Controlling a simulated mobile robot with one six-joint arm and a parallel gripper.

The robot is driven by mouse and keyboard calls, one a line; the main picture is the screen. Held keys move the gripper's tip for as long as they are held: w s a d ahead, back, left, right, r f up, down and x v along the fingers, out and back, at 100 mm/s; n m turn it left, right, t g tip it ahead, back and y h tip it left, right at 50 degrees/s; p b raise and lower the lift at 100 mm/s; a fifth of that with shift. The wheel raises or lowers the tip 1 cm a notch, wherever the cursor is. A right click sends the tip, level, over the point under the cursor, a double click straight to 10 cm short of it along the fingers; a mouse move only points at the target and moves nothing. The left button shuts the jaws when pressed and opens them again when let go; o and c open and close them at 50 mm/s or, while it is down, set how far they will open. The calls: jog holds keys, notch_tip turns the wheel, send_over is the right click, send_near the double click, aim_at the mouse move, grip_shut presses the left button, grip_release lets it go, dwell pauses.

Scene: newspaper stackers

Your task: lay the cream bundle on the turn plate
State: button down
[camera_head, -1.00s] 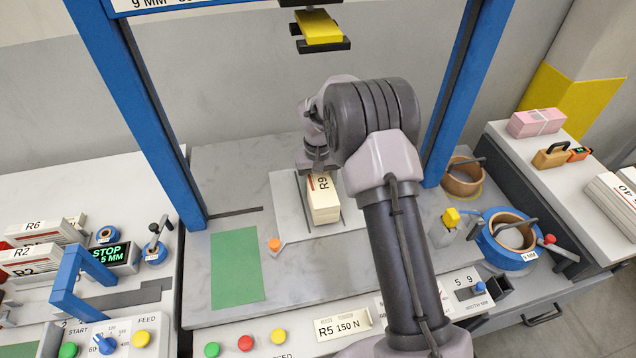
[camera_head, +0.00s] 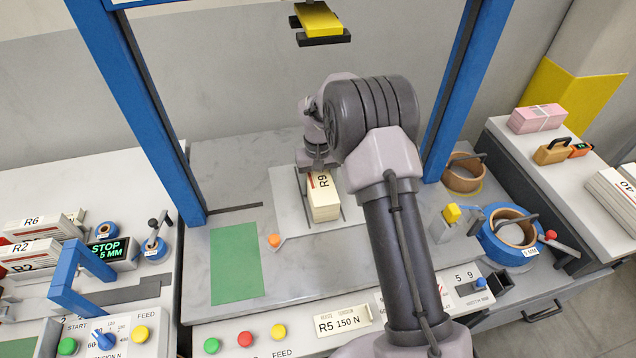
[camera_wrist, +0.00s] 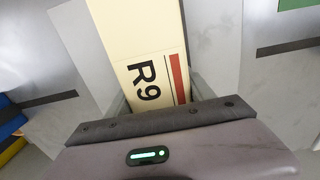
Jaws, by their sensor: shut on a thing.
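The cream bundle (camera_head: 325,198), marked R9 with a red bar, is at the light grey turn plate (camera_head: 284,186) under the blue arch. It lies lengthwise between the plate's dark slots; whether it rests fully on the plate or is slightly above cannot be told. My gripper (camera_head: 318,165) is at the bundle's far end, shut on it. In the wrist view the bundle (camera_wrist: 140,45) runs up from my gripper (camera_wrist: 165,115), its R9 label facing the camera. The fingertips are mostly hidden.
An orange knob (camera_head: 274,241) stands by the plate's left front corner. A green mat (camera_head: 236,265) lies to the left. The blue arch (camera_head: 140,110) flanks the table, with a yellow-topped head (camera_head: 320,20) above.

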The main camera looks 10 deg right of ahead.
jog(key=shift+c, duration=1.4)
grip_release()
